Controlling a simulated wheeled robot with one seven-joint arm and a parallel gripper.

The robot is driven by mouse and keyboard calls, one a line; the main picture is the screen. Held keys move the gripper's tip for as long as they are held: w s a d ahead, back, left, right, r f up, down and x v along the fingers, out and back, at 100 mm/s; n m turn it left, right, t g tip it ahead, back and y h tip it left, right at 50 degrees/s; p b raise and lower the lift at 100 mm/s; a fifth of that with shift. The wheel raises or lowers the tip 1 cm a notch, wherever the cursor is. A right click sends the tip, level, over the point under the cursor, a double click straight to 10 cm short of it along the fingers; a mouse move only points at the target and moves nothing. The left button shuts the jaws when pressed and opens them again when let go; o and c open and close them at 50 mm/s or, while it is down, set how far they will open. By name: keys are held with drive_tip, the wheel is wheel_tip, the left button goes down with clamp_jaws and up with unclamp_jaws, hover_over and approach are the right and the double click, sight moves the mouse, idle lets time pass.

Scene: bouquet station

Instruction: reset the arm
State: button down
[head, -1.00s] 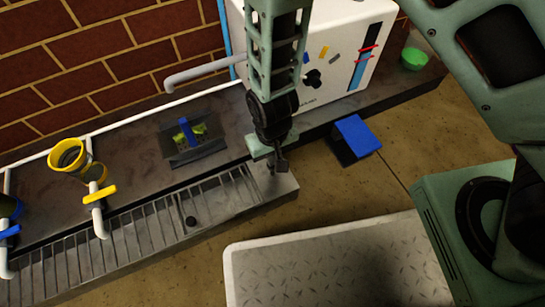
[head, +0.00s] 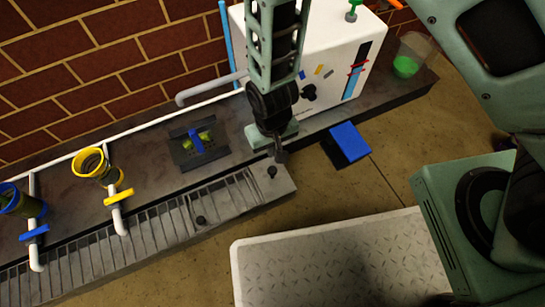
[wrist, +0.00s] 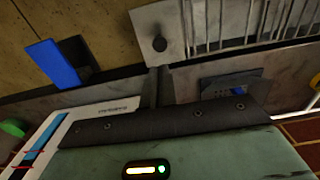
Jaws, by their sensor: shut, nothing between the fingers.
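My gripper (head: 279,156) hangs from my arm over the right end of the counter, in front of the white machine, and is shut with nothing in it.
The white machine (head: 330,60) stands behind my arm. Yellow (head: 88,164) and blue (head: 12,199) funnels with valves stand left. A dark tray (head: 197,146) with a blue bar and a green-filled clear cup (head: 406,66) sit on the counter. A light mat (head: 330,262) lies in front.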

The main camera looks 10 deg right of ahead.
idle(0.5)
wheel_tip(320, 180, up, 14)
drive_tip(key=s+a+y+p, duration=0.1)
drive_tip(key=s+p, duration=0.1)
drive_tip(key=p, duration=0.1)
drive_tip(key=s+d+r+n+p, duration=0.1)
drive_tip(key=s+d+r+p, duration=0.15)
drive_tip(key=r, duration=0.55)
drive_tip(key=s+d+r+n+p, duration=0.2)
drive_tip(key=s+d+r, duration=0.2)
drive_tip(key=r, duration=0.4)
drive_tip(key=s+d+r+n+p, duration=0.1)
drive_tip(key=s+d+r+p, duration=0.15)
drive_tip(key=r, duration=0.55)
wheel_tip(320, 180, up, 37)
drive_tip(key=p, duration=3.6)
drive_tip(key=shift+p, duration=0.35)
drive_tip(key=shift+s+r+n, duration=0.1)
drive_tip(key=shift+n, duration=0.2)
